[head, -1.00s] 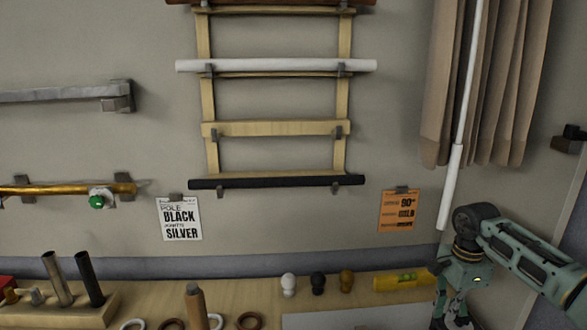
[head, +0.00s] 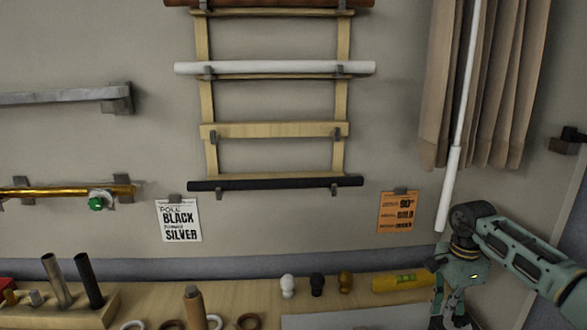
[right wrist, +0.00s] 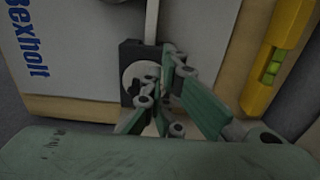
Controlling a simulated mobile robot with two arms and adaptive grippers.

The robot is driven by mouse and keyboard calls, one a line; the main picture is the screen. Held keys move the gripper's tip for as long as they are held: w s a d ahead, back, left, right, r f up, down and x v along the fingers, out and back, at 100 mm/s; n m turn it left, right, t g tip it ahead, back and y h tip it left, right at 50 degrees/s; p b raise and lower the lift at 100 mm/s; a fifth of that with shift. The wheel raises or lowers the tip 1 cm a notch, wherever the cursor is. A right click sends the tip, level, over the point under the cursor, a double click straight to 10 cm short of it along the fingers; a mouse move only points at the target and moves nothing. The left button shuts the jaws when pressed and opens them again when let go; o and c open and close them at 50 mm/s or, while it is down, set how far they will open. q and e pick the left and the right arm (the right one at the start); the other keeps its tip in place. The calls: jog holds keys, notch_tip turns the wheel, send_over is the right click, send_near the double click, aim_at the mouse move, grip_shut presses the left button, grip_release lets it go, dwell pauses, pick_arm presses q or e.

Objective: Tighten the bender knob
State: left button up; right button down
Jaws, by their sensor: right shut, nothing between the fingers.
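My right gripper (head: 455,318) is low at the right in the head view, at the bottom edge. In the right wrist view the right gripper (right wrist: 160,82) is shut and empty, with its fingertips in front of a dark block with a pale round face (right wrist: 131,62), which looks like the bender. A pale rod (right wrist: 152,20) runs up from this block. The fingers hide part of it, and I cannot make out the knob clearly or tell whether the fingers touch it. My left gripper is not in view.
A yellow level (head: 400,282) lies beside the right gripper. A white sheet (head: 340,318) lies on the table. Black, white and brown finials (head: 317,284) stand at the back. A holder with dark rods (head: 88,280) is at left. A curtain (head: 490,80) hangs at right.

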aim_at(454, 318)
notch_tip(454, 318, up, 6)
jog(key=p, duration=0.4)
jog(key=shift+a, duration=0.15)
jog(key=s+p, duration=0.1)
jog(key=p, duration=0.1)
jog(key=s+p, duration=0.2)
jog(key=shift+d+r, duration=0.2)
jog(key=shift+r, duration=0.15)
notch_tip(454, 318, down, 6)
jog(key=b, duration=0.4)
jog(key=shift+f, duration=0.25)
jog(key=shift+s+a+f+b, duration=0.1)
jog(key=shift+s+f+b, duration=0.15)
jog(key=shift+b, duration=0.1)
